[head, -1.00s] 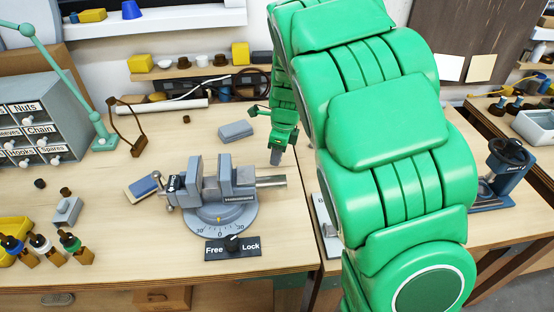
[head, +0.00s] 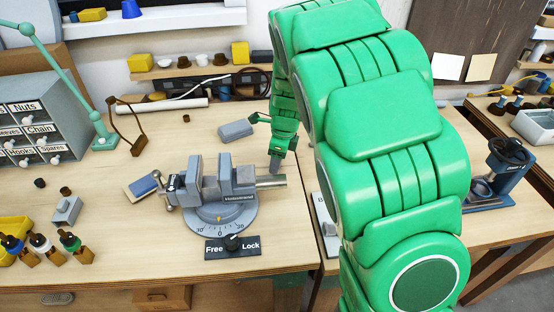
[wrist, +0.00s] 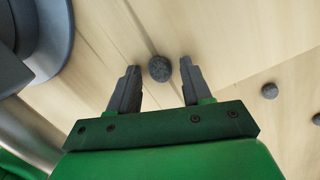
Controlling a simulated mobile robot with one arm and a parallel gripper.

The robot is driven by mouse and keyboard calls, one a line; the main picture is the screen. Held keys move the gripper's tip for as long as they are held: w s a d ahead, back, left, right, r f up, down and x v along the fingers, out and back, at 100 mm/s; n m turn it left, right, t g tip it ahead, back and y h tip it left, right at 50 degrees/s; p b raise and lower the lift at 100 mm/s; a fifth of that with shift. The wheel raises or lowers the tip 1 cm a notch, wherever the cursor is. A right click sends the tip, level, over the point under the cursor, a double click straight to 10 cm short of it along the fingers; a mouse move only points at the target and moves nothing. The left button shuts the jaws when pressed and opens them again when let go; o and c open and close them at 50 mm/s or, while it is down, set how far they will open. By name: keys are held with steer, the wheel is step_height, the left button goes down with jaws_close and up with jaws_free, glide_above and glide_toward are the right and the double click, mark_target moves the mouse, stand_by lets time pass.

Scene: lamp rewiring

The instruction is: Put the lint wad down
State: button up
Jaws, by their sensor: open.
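A small round grey lint wad (wrist: 160,68) shows in the wrist view between the tips of my gripper (wrist: 160,70), with a gap on each side. It appears to lie on the wooden tabletop beside a seam; exact contact is hard to judge. My gripper is open, its two grey fingers spread around the wad. In the head view my gripper (head: 275,164) points down just behind the right end of the vise (head: 222,182), and the wad cannot be made out there.
Two more small grey balls, one (wrist: 270,90) whole and one (wrist: 317,119) cut by the frame edge, lie to the right in the wrist view. A grey block (head: 236,131) lies behind the vise. The table's right edge and a gap are close by.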

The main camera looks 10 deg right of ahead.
steer(key=shift+r, duration=0.15)
step_height(320, 180, up, 12)
steer(key=d, duration=0.1)
steer(key=shift+s+d, duration=0.3)
steer(key=shift+d, duration=0.05)
steer(key=shift+s, duration=0.1)
steer(key=s+d+n+g, duration=0.1)
steer(key=s+d+n, duration=0.1)
steer(key=s+n, duration=0.9)
steer(key=s+d+n+g+h, duration=0.1)
steer(key=s+d+n, duration=0.2)
steer(key=s+n, duration=0.7)
steer(key=s, duration=1.6)
steer(key=shift+s+r+n+h, duration=0.25)
steer(key=shift+r+n+h, duration=0.05)
steer(key=shift+r+n, duration=0.1)
